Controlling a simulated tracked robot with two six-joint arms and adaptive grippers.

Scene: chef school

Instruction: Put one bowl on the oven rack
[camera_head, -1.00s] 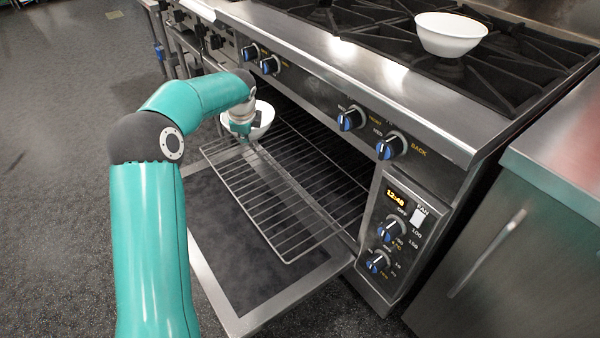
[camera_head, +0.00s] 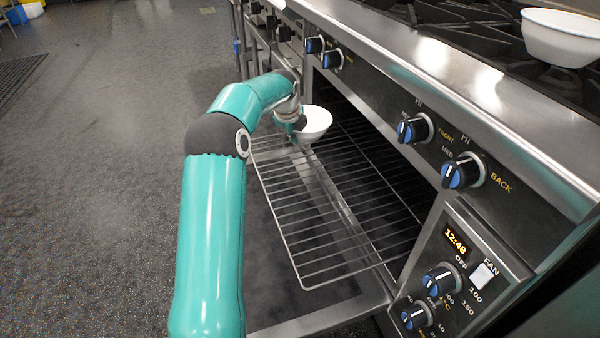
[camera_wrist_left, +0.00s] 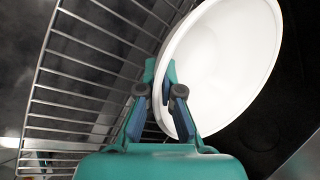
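A white bowl (camera_head: 316,122) is at the far end of the pulled-out oven rack (camera_head: 292,242). My left gripper (camera_head: 298,129) is shut on its near rim, with a finger on each side of the wall. The bowl (camera_wrist_left: 228,55) looks tilted in the wrist view, beside the rack wires (camera_wrist_left: 90,70), with the left gripper (camera_wrist_left: 165,88) at its edge. I cannot tell whether the bowl touches the rack. A second white bowl (camera_head: 562,38) stands on the stove top. My right gripper is out of view.
The oven door (camera_head: 335,318) is folded down below the rack. The control panel (camera_head: 462,262) with knobs borders the opening on the right. The stove's front edge (camera_head: 450,75) overhangs the opening. Most of the rack is bare. Open floor (camera_head: 90,200) lies to the left.

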